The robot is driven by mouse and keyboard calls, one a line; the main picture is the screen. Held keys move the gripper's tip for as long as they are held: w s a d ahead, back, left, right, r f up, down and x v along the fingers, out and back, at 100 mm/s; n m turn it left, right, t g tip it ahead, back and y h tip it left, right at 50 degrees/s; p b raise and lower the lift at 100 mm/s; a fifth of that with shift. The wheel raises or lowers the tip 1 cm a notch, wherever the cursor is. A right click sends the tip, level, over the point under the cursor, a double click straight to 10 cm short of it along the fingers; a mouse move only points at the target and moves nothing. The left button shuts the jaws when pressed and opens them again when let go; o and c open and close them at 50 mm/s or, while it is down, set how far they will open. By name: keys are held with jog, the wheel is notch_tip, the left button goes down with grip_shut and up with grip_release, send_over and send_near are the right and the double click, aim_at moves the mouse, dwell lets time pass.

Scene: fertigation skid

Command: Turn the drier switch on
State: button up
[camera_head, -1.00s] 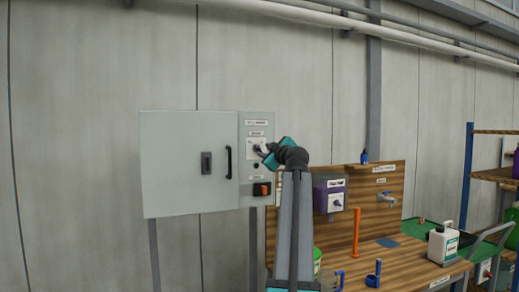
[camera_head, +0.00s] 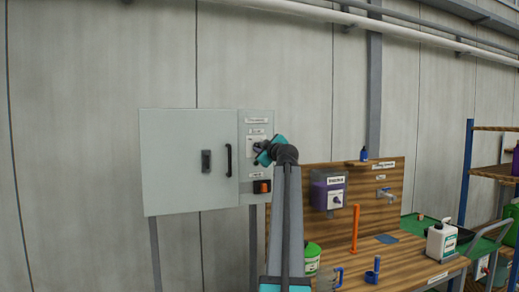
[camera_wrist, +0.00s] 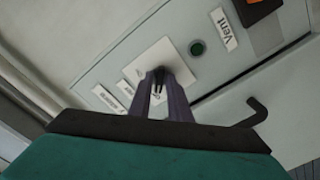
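The drier switch (camera_wrist: 159,75) is a small dark knob on a white plate (camera_wrist: 150,58) on the narrow control strip of the grey cabinet. In the head view its white plate (camera_head: 252,143) shows high on the strip, partly covered by my gripper (camera_head: 259,158). In the wrist view my gripper (camera_wrist: 160,78) has its two purple fingers at the plate, one on each side of the dark knob, and looks shut on it. The fingertips hide much of the knob, so its exact angle is hard to read. Small labels beside the plate are too blurred to read for certain.
A green button (camera_wrist: 197,47), a "Vent" label (camera_wrist: 225,29) and an orange switch (camera_head: 262,187) lie along the same strip. The cabinet door's black handle (camera_head: 228,160) sticks out close to my gripper. A wooden bench (camera_head: 400,268) stands at the right.

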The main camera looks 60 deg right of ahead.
grip_shut()
jog(key=shift+f, duration=0.1)
jog(key=shift+m+b, duration=0.45)
jog(key=shift+m, duration=0.05)
jog(key=m+b, duration=0.2)
jog(key=m, duration=1.5)
jog(key=shift+a, duration=0.1)
